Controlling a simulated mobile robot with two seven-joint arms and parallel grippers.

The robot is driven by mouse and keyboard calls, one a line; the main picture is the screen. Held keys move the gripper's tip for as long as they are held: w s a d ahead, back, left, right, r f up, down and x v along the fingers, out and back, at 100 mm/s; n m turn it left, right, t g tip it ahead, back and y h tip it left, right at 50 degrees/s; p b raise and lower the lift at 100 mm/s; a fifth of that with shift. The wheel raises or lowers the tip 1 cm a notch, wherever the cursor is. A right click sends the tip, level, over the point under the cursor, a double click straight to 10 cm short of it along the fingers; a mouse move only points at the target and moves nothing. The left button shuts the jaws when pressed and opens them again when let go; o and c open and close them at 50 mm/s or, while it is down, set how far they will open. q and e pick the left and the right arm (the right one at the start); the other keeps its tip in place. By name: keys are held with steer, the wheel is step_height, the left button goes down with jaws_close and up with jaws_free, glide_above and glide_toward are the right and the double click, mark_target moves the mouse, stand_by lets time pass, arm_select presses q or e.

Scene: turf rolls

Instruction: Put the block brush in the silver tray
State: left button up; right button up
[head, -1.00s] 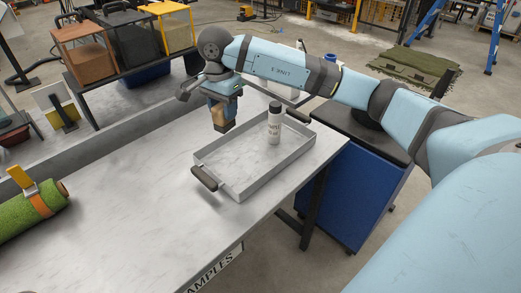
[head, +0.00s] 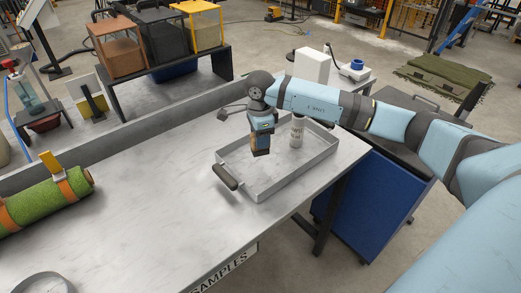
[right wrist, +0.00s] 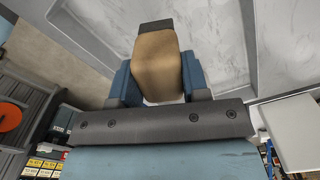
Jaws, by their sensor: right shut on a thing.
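The block brush (head: 260,145), a tan block with a dark lower end, is held in my right gripper (head: 261,133). In the right wrist view the brush (right wrist: 158,65) sits between the two blue fingers (right wrist: 158,82), which are shut on it. The silver tray (head: 290,184), a shallow rectangle with dark handles, lies on the bench. In the head view the brush appears within the tray's outline, on its left side. I cannot tell whether it touches the tray floor. My left gripper is not in view.
A green turf roll (head: 45,200) with orange bands lies at the bench's left. The bench middle (head: 150,200) is clear.

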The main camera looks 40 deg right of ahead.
mark_target(260, 151)
step_height(260, 151, down, 6)
steer(key=shift+r, duration=0.1)
steer(key=o, duration=1)
steer(key=shift+c, duration=0.2)
steer(key=shift+r, duration=0.1)
step_height(260, 151, up, 12)
steer(key=shift+b, duration=0.35)
